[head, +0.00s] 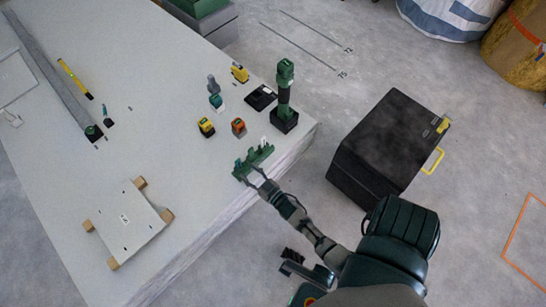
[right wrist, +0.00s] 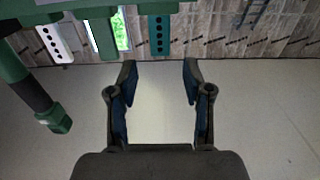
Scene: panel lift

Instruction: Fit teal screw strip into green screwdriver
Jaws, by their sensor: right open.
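The green screwdriver (head: 285,75) stands upright in a black base near the table's right corner. A green and black tool that looks like it (right wrist: 52,118) shows at the left of the right wrist view. A green rack (head: 259,154) near the table edge holds upright strips. In the right wrist view they are a white strip (right wrist: 53,43), a green strip (right wrist: 104,38) and a dark teal strip (right wrist: 158,36) with holes. My right gripper (right wrist: 158,72) is open and empty, its fingertips just short of the rack, below the teal strip. My left gripper is not in view.
Yellow-black (head: 206,127) and red-topped (head: 239,127) small blocks stand on the white table (head: 180,100) behind the rack. A flat black item (head: 261,97) lies beside the screwdriver. A black box (head: 385,145) with a yellow handle stands on the floor at right.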

